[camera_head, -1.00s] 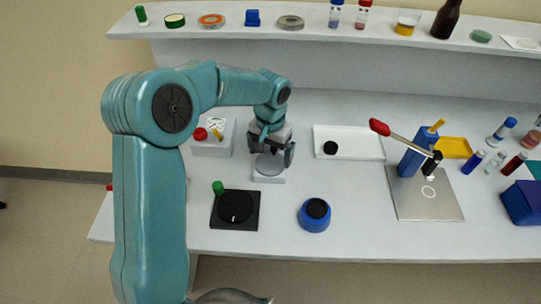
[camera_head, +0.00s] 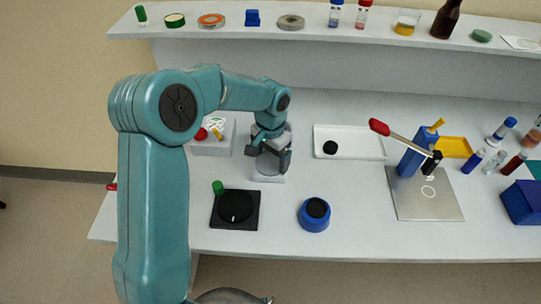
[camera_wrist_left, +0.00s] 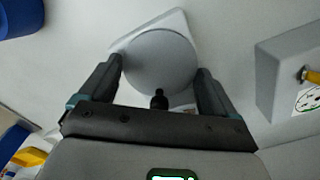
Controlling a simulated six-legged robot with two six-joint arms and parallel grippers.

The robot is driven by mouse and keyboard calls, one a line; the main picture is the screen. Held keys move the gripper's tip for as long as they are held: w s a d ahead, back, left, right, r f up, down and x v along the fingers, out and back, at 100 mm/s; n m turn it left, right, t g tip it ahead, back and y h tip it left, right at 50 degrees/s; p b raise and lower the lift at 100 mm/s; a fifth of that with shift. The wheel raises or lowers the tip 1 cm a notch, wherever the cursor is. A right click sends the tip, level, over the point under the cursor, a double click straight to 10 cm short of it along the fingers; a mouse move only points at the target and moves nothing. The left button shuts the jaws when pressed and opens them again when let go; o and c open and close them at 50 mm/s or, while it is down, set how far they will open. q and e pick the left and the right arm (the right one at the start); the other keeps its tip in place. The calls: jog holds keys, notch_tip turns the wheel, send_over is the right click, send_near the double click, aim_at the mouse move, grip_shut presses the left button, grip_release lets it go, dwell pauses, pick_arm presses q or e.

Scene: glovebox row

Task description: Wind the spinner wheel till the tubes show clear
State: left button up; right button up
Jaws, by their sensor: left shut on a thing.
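A pale grey round piece (camera_wrist_left: 158,60) sits on a white square base (camera_wrist_left: 177,19), seen from above in the left wrist view. My left gripper (camera_wrist_left: 159,72) has one finger on each side of the round piece and is shut on it. A small black knob (camera_wrist_left: 159,98) shows between the fingers. In the head view my left gripper (camera_head: 271,168) is down at the white base (camera_head: 268,179) and hides much of the round piece. Which object is the spinner wheel is not certain. Tubes (camera_head: 478,160) stand at the far right; their clearness cannot be told. My right gripper is not in view.
A black square device (camera_head: 250,222) with a green knob (camera_head: 218,187) is in front. A blue round pot (camera_head: 313,224) stands right of it.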

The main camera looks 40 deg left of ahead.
aim_at(271, 161)
pick_arm(q)
jog(key=shift+m, duration=0.3)
jog(key=o, duration=0.8)
jog(key=shift+w, duration=0.1)
jog(key=shift+c, duration=0.2)
jog(key=shift+r, duration=0.1)
notch_tip(271, 161, up, 16)
